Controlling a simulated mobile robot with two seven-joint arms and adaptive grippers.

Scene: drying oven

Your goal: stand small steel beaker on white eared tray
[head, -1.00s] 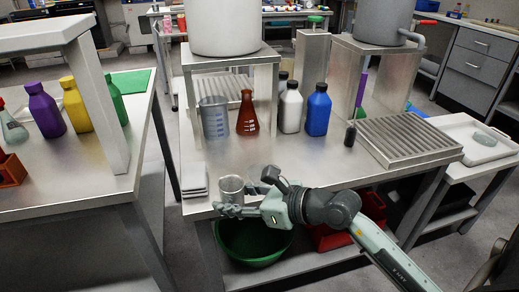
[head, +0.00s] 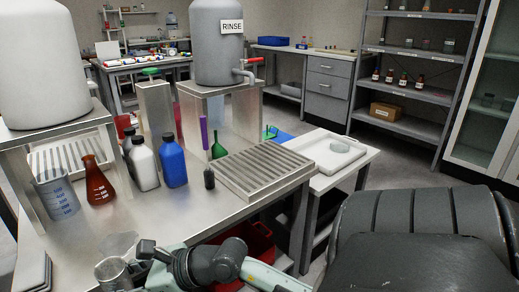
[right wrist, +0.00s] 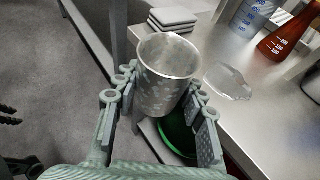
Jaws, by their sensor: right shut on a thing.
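The small steel beaker (head: 111,272) is at the lower left of the head view, held by my right gripper (head: 135,274). In the right wrist view the beaker (right wrist: 165,85) sits between the two fingers (right wrist: 162,92), open mouth up and empty as far as I can see. It is near the front edge of the steel table. My left gripper is not in view.
A slatted steel rack (head: 262,168) lies between the beaker and the white tray. A clear flat piece (right wrist: 230,82) lies beside the beaker.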

